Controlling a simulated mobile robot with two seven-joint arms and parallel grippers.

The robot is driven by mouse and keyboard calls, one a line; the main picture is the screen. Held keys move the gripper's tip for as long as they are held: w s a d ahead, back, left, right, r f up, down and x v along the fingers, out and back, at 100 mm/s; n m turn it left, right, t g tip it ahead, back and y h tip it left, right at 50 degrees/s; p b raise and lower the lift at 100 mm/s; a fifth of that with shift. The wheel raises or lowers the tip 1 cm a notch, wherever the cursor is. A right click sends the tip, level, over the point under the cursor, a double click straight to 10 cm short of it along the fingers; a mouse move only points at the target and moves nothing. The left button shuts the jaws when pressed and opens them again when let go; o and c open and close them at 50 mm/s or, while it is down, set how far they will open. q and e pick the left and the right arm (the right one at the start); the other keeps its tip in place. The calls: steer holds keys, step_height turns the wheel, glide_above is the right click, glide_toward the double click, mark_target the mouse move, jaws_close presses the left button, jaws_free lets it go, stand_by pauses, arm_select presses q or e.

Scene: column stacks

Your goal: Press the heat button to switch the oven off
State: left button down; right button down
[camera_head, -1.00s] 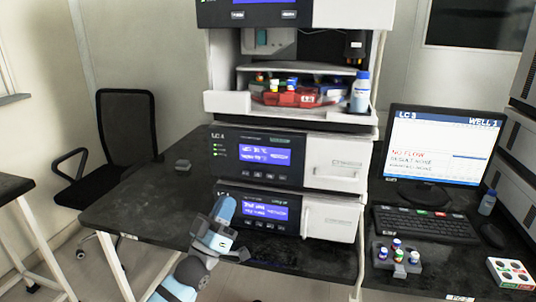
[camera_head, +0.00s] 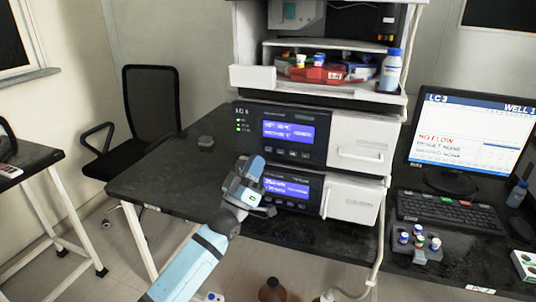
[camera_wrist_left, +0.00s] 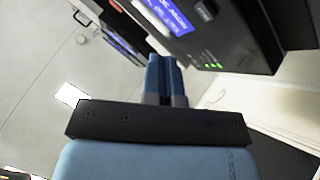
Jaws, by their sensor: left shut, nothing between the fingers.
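The stack's upper dark module, with a lit blue display (camera_head: 288,132) that seems to show a temperature, has a row of small buttons (camera_head: 292,153) under the display and green lights at its left. I take it for the oven; which button is heat is too small to read. My left gripper (camera_head: 256,164) is shut and empty, just below and left of those buttons, in front of the lower module (camera_head: 285,188). The left wrist view shows its blue fingers (camera_wrist_left: 163,74) together, with a module's display and green lights beyond. I cannot tell any contact. My right gripper is out of view.
A tray with a red box (camera_head: 318,74) and a white-blue bottle (camera_head: 390,70) sit above the modules. A monitor (camera_head: 470,135), keyboard (camera_head: 450,211) and vial rack (camera_head: 419,250) are at the right. The dark bench (camera_head: 165,170) is mostly clear left of the stack; a chair (camera_head: 150,100) stands behind.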

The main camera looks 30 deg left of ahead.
mark_target(270, 138)
arm_select(q)
steer(key=w, duration=0.1)
steer(key=w+a, duration=0.1)
steer(key=w, duration=0.1)
steer(key=shift+w, duration=0.25)
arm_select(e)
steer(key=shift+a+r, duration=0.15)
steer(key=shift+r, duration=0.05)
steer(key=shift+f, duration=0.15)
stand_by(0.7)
arm_select(q)
steer(key=shift+w, duration=0.1)
stand_by(0.8)
steer(key=shift+w, duration=0.3)
steer(key=shift+w+a, duration=0.15)
steer(key=shift+w, duration=0.25)
stand_by(0.6)
steer(key=shift+s, duration=0.15)
steer(key=shift+s+d, duration=0.2)
steer(key=shift+s, duration=0.45)
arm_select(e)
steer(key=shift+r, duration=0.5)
